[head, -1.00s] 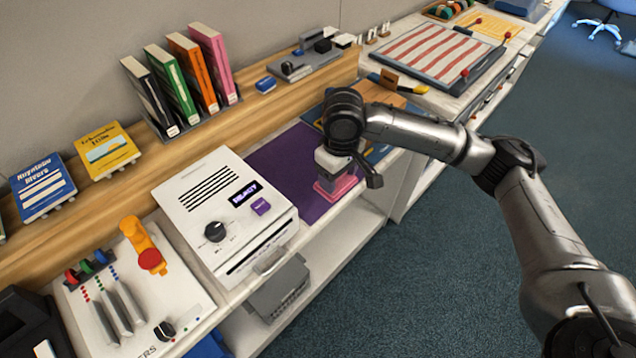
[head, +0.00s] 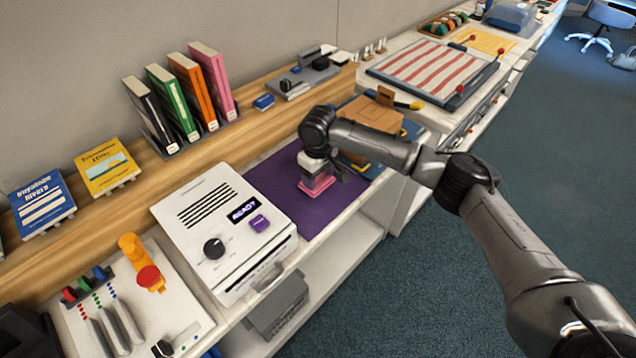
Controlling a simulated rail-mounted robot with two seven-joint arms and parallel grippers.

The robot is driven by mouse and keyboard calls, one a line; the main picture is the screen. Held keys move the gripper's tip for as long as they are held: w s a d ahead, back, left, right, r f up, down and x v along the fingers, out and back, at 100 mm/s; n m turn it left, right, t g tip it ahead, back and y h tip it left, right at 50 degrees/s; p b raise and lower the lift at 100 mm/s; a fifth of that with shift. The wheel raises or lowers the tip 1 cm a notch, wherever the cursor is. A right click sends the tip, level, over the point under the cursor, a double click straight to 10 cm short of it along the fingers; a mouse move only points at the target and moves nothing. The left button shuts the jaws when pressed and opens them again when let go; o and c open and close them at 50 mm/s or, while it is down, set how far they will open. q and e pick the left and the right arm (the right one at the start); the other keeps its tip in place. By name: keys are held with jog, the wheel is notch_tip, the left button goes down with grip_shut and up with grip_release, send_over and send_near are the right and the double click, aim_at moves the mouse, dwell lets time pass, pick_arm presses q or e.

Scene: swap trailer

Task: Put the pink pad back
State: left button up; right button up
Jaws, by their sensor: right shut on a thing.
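The pink pad (head: 316,184) is in my right gripper (head: 318,177), which points down and is shut on it. The pad is over the purple mat (head: 285,185), close to the mat's surface; I cannot tell whether it touches it. The fingers partly hide the pad. The mat lies on the white counter just right of the white machine (head: 222,225) with the lit display. My left gripper is not in view.
A wooden ledge (head: 90,217) with upright books (head: 187,93) runs behind the counter. A blue board with a brown box (head: 372,114) lies just right of the mat. A striped board (head: 432,67) is farther back. The mat's left part is clear.

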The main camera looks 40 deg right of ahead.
aim_at(318, 180)
jog(key=shift+f+p, duration=0.45)
jog(key=shift+f, duration=1.55)
jog(key=shift+f, duration=0.1)
jog(key=o, duration=1)
notch_tip(318, 180, up, 11)
jog(key=shift+b, duration=0.95)
jog(key=shift+r, duration=0.6)
